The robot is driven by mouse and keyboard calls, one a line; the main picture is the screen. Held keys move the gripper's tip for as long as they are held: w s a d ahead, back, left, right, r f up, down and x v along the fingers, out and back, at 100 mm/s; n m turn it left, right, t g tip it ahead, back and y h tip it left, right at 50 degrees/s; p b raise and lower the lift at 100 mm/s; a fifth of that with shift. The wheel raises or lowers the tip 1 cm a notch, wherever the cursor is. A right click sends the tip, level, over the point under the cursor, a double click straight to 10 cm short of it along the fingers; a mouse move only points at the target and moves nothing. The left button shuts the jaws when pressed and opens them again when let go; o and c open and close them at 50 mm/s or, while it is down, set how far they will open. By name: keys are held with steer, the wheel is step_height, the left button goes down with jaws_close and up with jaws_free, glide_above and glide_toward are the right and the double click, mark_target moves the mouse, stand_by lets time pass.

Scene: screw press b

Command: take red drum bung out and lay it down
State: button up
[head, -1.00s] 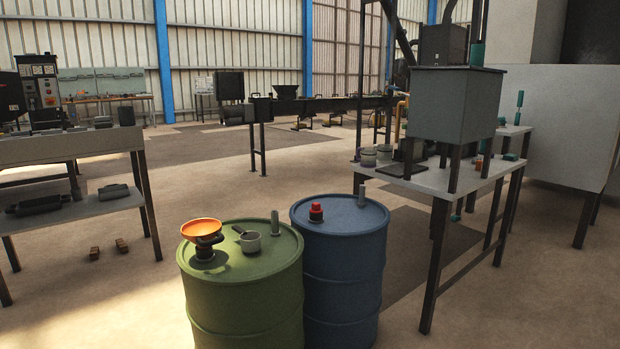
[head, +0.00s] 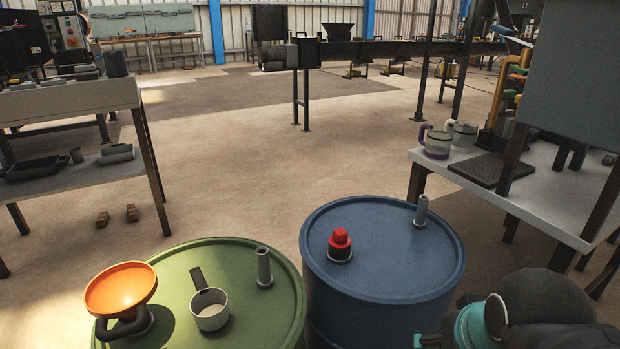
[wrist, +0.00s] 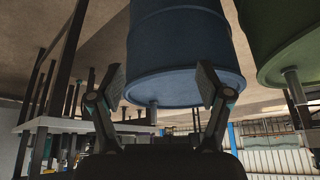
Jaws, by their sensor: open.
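The red drum bung (head: 340,239) sits upright in a dark collar on the top of the blue drum (head: 390,265), left of the lid's middle. The blue drum also shows upside down in the wrist view (wrist: 180,50), where the bung cannot be seen. My gripper (wrist: 162,82) is open and empty in the wrist view, its two fingers spread apart with the blue drum beyond them. In the head view my arm shows at the lower right, beside the blue drum and apart from the bung.
The green drum (head: 225,265) stands to the left, bearing an orange funnel (head: 121,288), a small handled cup (head: 209,310) and a pipe stub. A grey pipe stub (head: 422,210) rises at the blue lid's back. A table (head: 560,195) with mugs stands at the right.

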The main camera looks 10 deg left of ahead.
steer(key=w+a+r+m+g, duration=0.1)
steer(key=w+a+r+m, duration=0.1)
steer(key=w+r, duration=0.4)
steer(key=m+g+h, duration=0.2)
steer(key=m+h, duration=0.2)
steer(key=m, duration=0.5)
glide_toward(340, 231)
steer(key=x, duration=1.2)
steer(key=shift+s+a+f, duration=0.15)
steer(key=shift+a+f, duration=0.1)
steer(key=c, duration=1.4)
steer(key=shift+o, duration=0.2)
steer(key=shift+r, duration=0.15)
steer(key=shift+r, duration=0.1)
steer(key=shift+r+p, duration=0.6)
steer(key=shift+r, duration=0.25)
